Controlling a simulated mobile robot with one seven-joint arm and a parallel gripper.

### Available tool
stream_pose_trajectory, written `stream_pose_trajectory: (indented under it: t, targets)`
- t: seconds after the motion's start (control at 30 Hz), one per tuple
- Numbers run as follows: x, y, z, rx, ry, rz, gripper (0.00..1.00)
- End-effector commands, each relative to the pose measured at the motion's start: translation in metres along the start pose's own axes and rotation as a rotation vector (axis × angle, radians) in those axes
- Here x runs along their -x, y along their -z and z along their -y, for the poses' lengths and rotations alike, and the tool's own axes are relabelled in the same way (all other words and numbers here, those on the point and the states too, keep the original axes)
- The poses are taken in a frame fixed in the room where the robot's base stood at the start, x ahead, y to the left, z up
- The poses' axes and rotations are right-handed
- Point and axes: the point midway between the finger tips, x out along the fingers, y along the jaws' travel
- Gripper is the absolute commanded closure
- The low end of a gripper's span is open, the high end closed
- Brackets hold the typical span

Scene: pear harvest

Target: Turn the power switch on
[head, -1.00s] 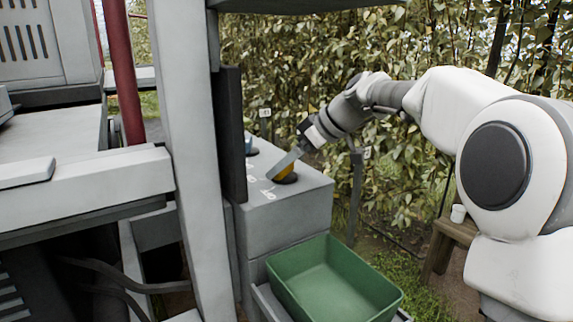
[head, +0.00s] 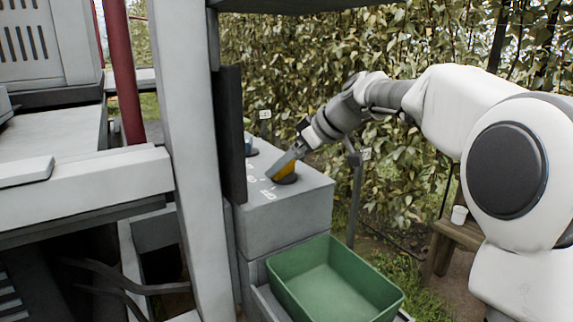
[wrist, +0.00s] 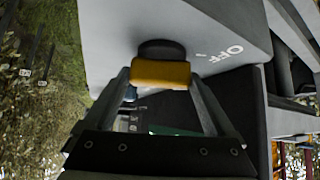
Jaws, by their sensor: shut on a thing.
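The power switch is a yellow knob (head: 289,170) on a round black base, on top of a grey control box (head: 290,208). In the wrist view the yellow knob (wrist: 162,74) sits between my two fingers, with the black base (wrist: 160,48) beyond it. A white "OFF" marking (wrist: 220,54) is printed beside it, and other white markings are too small to read in the head view. My gripper (head: 279,168) reaches down from the upper right and is shut on the knob. One finger partly hides the knob in the head view.
A dark upright panel (head: 231,135) and a grey post (head: 180,130) stand left of the box. A blue-topped control (head: 250,146) sits behind the knob. A green crate (head: 335,285) is below in front. Leafy trees and a wooden stool (head: 452,237) are to the right.

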Motion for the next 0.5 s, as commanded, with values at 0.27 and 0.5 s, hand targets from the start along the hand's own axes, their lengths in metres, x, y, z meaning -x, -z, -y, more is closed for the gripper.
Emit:
stream_pose_trajectory:
  t: [0.27, 0.5]
  targets:
    - [0.0002, 0.0013, 0.0036, -0.153, -0.156, -0.001, 0.66]
    - [0.0019, 0.0035, 0.0043, -0.291, -0.294, 0.000, 0.66]
